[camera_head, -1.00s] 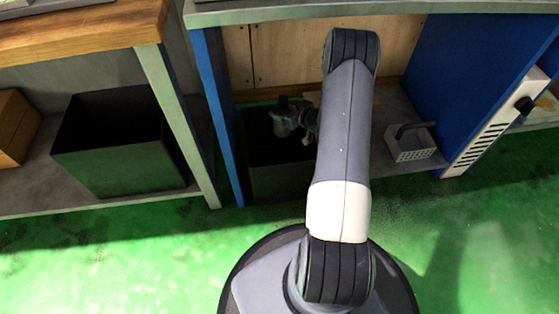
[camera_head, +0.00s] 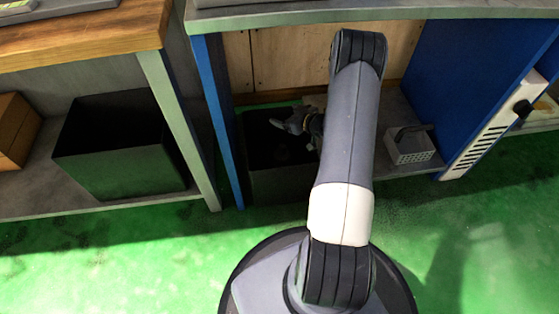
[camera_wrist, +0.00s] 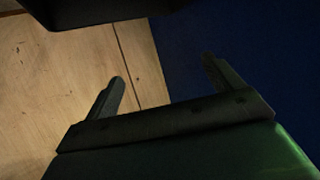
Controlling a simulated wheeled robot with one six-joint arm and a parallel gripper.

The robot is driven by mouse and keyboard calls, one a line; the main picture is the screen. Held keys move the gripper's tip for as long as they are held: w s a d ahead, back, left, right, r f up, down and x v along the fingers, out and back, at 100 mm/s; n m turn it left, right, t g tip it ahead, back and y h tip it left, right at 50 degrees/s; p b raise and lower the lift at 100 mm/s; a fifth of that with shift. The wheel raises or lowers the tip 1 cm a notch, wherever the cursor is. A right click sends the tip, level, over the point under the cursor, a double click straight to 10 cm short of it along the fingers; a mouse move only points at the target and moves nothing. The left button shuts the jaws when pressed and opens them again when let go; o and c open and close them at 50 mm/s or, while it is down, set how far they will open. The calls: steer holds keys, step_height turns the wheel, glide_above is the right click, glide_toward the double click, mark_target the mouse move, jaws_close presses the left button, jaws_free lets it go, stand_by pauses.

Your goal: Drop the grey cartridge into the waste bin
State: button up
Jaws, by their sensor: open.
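The waste bin (camera_head: 280,186), a dark open box, stands under the blue-legged bench in the head view. My gripper (camera_head: 277,124) is over its opening, turned toward the left. In the wrist view my gripper (camera_wrist: 162,70) has its two fingers spread apart with nothing between them. I cannot make out the grey cartridge clearly; a faint shape shows in the dark inside of the bin below the gripper, too dim to identify.
Another dark green open box (camera_head: 122,160) stands on the left shelf, with a cardboard box (camera_head: 16,132) beside it. A light grey perforated caddy (camera_head: 411,146) with a handle sits on the right. Blue panels and bench legs flank the bin; the green floor in front is clear.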

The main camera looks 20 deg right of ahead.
steer(key=p+v, duration=0.2)
steer(key=v, duration=0.6)
steer(key=shift+s+r, duration=0.15)
steer(key=shift+s, duration=0.1)
steer(key=b+x, duration=0.3)
steer(key=x, duration=0.7)
steer(key=r+p, duration=0.2)
steer(key=r, duration=0.1)
steer(key=r+p, duration=0.1)
steer(key=r, duration=0.1)
steer(key=shift+w+r+p, duration=0.1)
steer(key=shift+w+p, duration=0.25)
steer(key=shift+p, duration=0.05)
